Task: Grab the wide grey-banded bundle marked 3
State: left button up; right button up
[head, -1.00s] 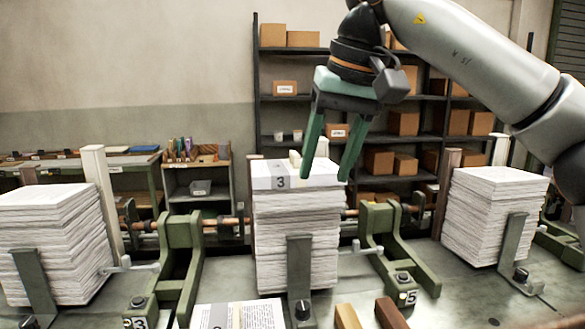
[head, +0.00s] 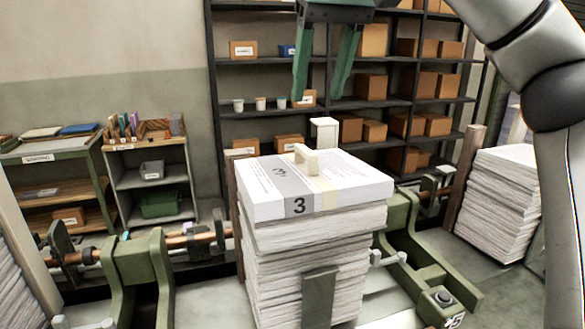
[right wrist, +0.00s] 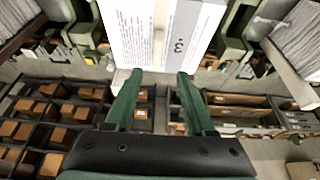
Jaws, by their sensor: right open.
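The wide grey-banded bundle marked 3 (head: 350,184) lies flat on top of the middle paper stack (head: 305,255). It is white, with a grey band and a cream block on top. My right gripper (head: 320,92) is open and empty, its green fingers pointing down, above the bundle in the head view and apart from it. In the right wrist view, the bundle (right wrist: 190,25) with its 3 lies beyond the open fingertips (right wrist: 157,78). My left gripper is not in view.
A green press frame (head: 140,262) stands left of the stack and another (head: 410,250) right of it. A cream post (head: 323,130) rises behind. Another paper stack (head: 498,205) stands at the right. Shelves with boxes (head: 375,130) fill the back.

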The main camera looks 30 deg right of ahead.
jog(key=b, duration=0.2)
send_over(307, 150)
jog(key=s, duration=0.3)
jog(key=f, duration=0.4)
jog(key=a+f, duration=0.1)
jog(key=f, duration=0.1)
jog(key=x, duration=0.5)
jog(key=shift+w+d+f, duration=0.15)
jog(key=shift+w+d, duration=0.15)
jog(key=shift+w, duration=0.15)
grip_shut()
